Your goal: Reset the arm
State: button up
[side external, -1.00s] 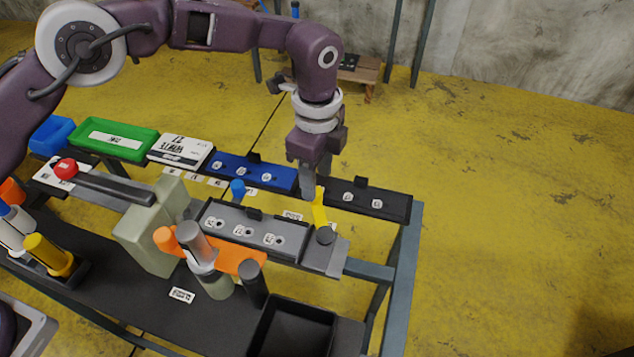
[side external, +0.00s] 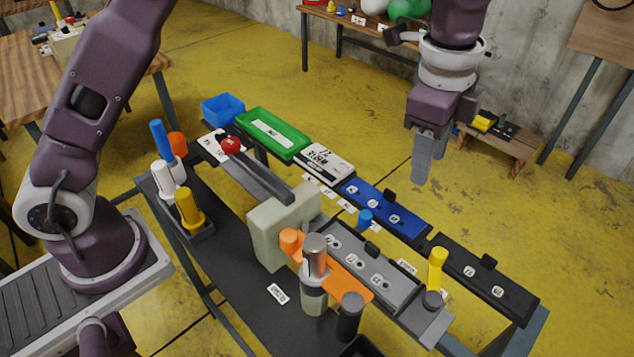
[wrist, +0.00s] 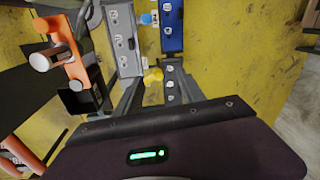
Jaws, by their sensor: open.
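My gripper (side external: 432,158) is raised in the upper right of the side view, above the far side of the work table. Its fingers point down and hold nothing that I can see; the gap between them is hard to make out. Under it, a blue tray (side external: 376,192) and a black tray (side external: 463,268) lie on the table, apart from the fingers. A yellow cylinder (side external: 437,266) stands upright by the grey tray (side external: 352,245).
A green tray (side external: 272,133) and blue bin (side external: 222,108) sit at the far left. The air around my gripper is clear.

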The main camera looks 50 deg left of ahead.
jog(key=s+a+r+n+t, duration=0.1)
jog(key=s+a+r+n, duration=0.35)
jog(key=s+a, duration=0.2)
jog(key=s+a+r+n+t, duration=0.1)
jog(key=s+a+r+n, duration=0.3)
jog(key=s+a+r, duration=0.3)
jog(key=s+a+f+n+t, duration=0.1)
jog(key=s+a+f+n, duration=0.1)
jog(key=s+a+n, duration=0.2)
jog(key=s+a+f+n+t, duration=0.1)
jog(key=s+a+f+n, duration=0.2)
jog(key=s, duration=0.6)
jog(key=shift+s+a+f+n, duration=0.15)
jog(key=shift+s+a+n, duration=0.15)
jog(key=shift+a+n, duration=0.1)
